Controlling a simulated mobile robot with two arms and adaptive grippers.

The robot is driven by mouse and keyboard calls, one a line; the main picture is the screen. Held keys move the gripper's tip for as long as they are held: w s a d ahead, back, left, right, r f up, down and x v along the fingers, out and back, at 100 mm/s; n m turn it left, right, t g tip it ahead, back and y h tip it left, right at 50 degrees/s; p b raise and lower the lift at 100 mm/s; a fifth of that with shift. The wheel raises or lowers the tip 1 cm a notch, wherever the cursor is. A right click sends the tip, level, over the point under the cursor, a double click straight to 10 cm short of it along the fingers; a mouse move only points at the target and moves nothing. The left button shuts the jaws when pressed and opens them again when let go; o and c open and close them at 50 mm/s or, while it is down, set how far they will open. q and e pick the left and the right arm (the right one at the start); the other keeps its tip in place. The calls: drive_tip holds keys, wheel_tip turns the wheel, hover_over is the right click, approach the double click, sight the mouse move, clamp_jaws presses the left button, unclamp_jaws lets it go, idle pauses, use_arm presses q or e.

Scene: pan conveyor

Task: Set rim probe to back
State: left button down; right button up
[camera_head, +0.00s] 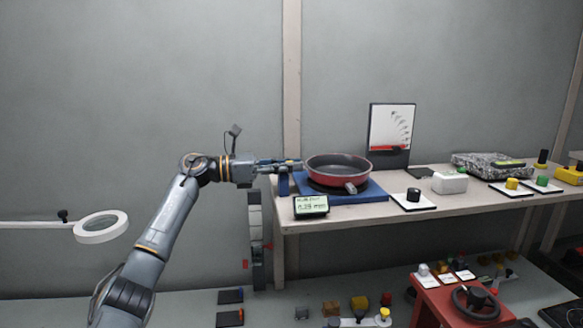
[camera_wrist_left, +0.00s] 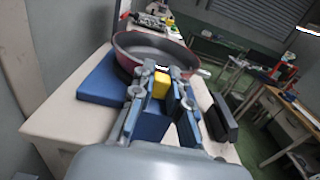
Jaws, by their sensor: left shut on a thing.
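A red pan (camera_head: 322,176) with a dark inside sits on a blue base (camera_head: 372,193) at the table's left end; in the wrist view the pan (camera_wrist_left: 122,42) lies just beyond my fingers, and the blue base (camera_wrist_left: 98,84) is at their left. What looks like the rim probe is a blue post (camera_head: 283,184) with a yellow block (camera_wrist_left: 161,84) at the pan's near side. My left gripper (camera_head: 292,163), which also shows in the wrist view (camera_wrist_left: 161,76), is shut on the yellow block. The fingers partly hide the probe. My right gripper is not in view.
A small display (camera_head: 311,206) stands at the table's front edge, with a black knob (camera_head: 413,195) farther right. A board with a red bar (camera_head: 391,130) stands behind the pan. A ring lamp (camera_head: 101,227) is at the left. The table (camera_head: 450,200) has bare room at its front.

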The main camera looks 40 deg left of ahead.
use_arm(q)
drive_tip(key=shift+s+a+f+b, duration=0.25)
drive_tip(key=shift+s+a+b, duration=0.4)
drive_tip(key=shift+b, duration=0.25)
drive_tip(key=shift+s+r, duration=0.15)
drive_tip(key=shift+s, duration=0.05)
drive_tip(key=shift+r, duration=0.1)
drive_tip(key=c, duration=1.5)
unclamp_jaws()
drive_tip(key=shift+o, duration=1.1)
drive_tip(key=shift+s+a, duration=0.15)
drive_tip(key=v, duration=1.2)
